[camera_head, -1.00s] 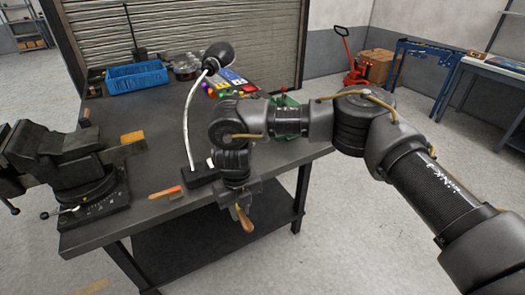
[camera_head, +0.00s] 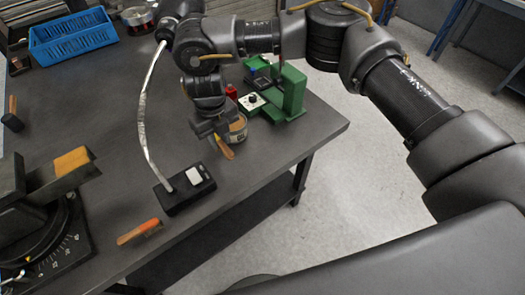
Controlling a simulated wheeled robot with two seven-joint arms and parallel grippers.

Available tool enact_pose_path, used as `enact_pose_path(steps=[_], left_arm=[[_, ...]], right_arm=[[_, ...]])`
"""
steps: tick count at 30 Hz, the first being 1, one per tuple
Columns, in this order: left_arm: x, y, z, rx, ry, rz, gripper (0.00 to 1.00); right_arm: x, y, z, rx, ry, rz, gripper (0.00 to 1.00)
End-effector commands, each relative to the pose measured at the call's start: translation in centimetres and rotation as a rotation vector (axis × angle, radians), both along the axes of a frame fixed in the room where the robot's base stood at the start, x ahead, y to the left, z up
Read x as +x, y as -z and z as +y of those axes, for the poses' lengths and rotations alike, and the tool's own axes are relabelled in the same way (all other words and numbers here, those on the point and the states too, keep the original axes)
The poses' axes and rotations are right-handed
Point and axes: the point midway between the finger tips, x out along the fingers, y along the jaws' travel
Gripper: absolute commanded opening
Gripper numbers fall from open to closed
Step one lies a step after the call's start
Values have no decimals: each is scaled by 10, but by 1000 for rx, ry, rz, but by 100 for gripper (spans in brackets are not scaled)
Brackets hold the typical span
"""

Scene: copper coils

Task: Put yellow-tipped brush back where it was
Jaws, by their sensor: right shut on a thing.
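My right gripper (camera_head: 213,130) is over the right part of the dark workbench (camera_head: 112,110), shut on a slim brush-like thing (camera_head: 225,147) with an orange-brown wooden end that points down. Its other end is hidden by the gripper, so I cannot see a yellow tip. Another small brush with an orange end (camera_head: 140,232) lies near the bench's front edge. My left gripper is not in view.
A lamp's black base (camera_head: 183,188) and bent silver stem stand left of the gripper. A green device (camera_head: 290,93) is to the right. A vise with a yellow block (camera_head: 71,160) is at left, and a blue crate (camera_head: 72,38) at the back.

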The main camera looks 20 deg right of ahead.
Motion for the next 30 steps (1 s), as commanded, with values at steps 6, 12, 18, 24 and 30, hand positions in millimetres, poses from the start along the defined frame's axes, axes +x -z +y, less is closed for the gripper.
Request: enact_pose_path(steps=[6, 12, 18, 24, 30], left_arm=[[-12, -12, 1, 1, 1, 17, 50], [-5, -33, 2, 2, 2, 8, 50], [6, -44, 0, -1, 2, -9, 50], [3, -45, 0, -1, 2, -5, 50], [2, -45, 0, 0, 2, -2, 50]], right_arm=[[1, 7, -21, 0, 3, 5, 3], [3, 28, -74, 0, 7, 6, 3], [4, 66, -113, 1, 8, 7, 3], [6, 90, -132, 1, 4, 3, 3], [8, 94, -135, 1, 2, -1, 3]])
